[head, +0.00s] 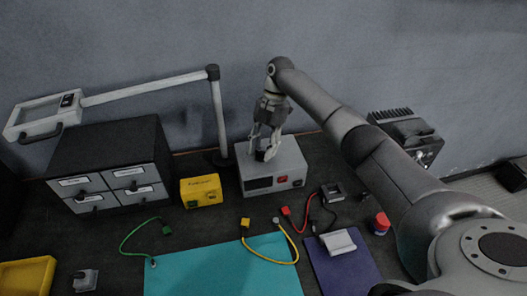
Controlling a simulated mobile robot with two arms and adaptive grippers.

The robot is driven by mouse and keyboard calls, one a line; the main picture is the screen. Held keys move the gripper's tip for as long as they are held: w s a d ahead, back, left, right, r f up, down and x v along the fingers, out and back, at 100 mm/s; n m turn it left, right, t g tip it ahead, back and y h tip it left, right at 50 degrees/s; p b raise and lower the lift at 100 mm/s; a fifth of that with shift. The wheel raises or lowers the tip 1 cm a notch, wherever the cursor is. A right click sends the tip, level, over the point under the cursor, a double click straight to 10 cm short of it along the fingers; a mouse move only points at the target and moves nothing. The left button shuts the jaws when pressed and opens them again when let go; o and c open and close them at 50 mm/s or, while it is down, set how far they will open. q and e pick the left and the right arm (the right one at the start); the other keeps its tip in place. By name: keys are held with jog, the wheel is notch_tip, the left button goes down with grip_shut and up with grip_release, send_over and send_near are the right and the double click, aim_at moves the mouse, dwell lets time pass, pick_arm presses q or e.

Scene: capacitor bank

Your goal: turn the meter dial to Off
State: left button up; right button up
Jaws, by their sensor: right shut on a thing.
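A grey box (285,168) with a dark display and a red switch on its front stands at the back middle of the bench, and it looks like the meter. My right gripper (263,150) reaches down from above to the top of this box. Its fingers are shut on a small dark knob (261,156), which looks like the dial. The fingers partly hide the knob, and I cannot read any marking or pointer. My left gripper is not in view.
A yellow box (201,190) and a lamp post (220,120) stand left of the grey box. A drawer cabinet (112,172) is further left. Coloured leads, a teal mat (215,275) and a blue mat (345,268) lie in front. A black finned unit (402,128) stands right.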

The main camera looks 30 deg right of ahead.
jog(key=shift+w+n+b, duration=0.1)
jog(key=shift+n+b, duration=0.2)
jog(key=shift+n, duration=0.2)
jog(key=o, duration=1)
jog(key=v, duration=1.2)
jog(key=shift+w+a, duration=0.25)
